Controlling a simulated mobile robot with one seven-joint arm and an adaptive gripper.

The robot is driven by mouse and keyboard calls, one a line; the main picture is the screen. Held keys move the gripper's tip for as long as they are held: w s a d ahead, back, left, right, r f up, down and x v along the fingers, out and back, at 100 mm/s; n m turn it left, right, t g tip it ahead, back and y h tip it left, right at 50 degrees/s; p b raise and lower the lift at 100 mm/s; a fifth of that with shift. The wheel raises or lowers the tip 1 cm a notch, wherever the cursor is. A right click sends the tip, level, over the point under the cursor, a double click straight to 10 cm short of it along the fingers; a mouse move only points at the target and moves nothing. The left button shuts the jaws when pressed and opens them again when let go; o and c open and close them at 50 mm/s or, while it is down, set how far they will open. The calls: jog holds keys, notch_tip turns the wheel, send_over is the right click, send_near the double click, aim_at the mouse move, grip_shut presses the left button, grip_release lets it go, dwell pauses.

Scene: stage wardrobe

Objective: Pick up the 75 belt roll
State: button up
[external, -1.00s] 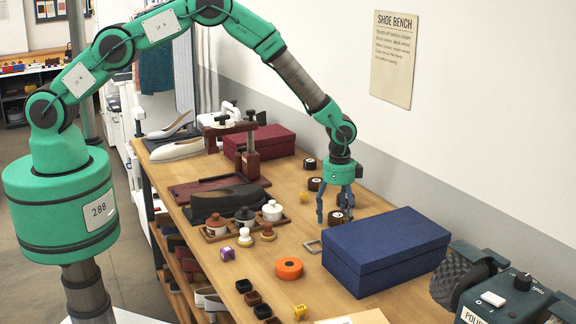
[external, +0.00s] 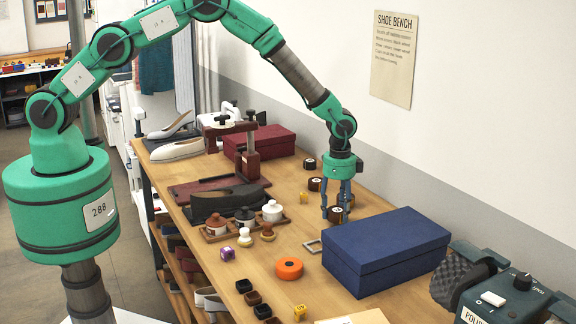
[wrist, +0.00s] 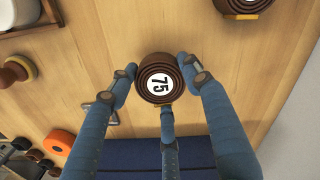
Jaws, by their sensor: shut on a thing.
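The 75 belt roll (wrist: 160,78) is a dark brown coil with a white round label reading 75. In the wrist view it sits between the blue fingers of my gripper (wrist: 158,88), which touch it on its sides and lower edge. In the external view my gripper (external: 338,205) is low over the bench, closed around the belt roll (external: 336,216). I cannot tell any gap between the roll and the bench top.
A blue box (external: 385,250) is close in front. A metal buckle (external: 313,246) and an orange roll (external: 289,268) lie to the left. The wall is on the right.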

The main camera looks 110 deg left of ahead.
aim_at(338, 210)
notch_tip(338, 210, up, 8)
jog(key=shift+r, duration=0.1)
dwell(0.4)
dwell(0.5)
